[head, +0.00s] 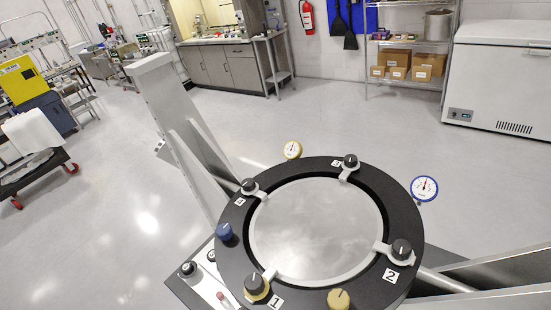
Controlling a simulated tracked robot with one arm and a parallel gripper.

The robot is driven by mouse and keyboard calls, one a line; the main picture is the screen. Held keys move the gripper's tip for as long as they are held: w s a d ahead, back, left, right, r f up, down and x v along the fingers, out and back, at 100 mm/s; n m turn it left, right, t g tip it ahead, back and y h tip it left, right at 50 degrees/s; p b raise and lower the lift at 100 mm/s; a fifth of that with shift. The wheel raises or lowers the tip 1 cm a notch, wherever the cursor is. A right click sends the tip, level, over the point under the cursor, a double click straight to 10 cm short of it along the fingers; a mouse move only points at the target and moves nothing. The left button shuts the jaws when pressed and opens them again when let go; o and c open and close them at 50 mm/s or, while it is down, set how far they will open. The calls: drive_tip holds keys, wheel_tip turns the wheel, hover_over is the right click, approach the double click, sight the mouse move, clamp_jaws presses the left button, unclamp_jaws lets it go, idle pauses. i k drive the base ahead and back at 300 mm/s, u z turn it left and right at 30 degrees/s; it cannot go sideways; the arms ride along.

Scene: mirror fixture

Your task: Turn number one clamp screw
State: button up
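The number one clamp screw (254,283) is a black knob with a pale pointer line and a tan base. It sits on the black ring (408,225) at its near left side, beside a white label reading 1 (276,303). Its white clamp arm reaches the rim of the round grey mirror plate (318,228). Another black clamp knob (401,249) by label 2 is at the right. Two more are at the far side (350,160) and the left side (249,186). My gripper is not visible in this view.
A blue knob (225,232) and a gold knob (338,299) also stand on the ring. A tall grey post (163,95) rises at left. A control panel (201,284) sits lower left.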

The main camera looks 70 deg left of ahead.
sight(257, 287)
drive_tip(key=u, duration=0.05)
drive_tip(key=k, duration=1.45)
drive_tip(key=u, duration=0.6)
drive_tip(key=i, duration=1.3)
drive_tip(key=u, duration=0.4)
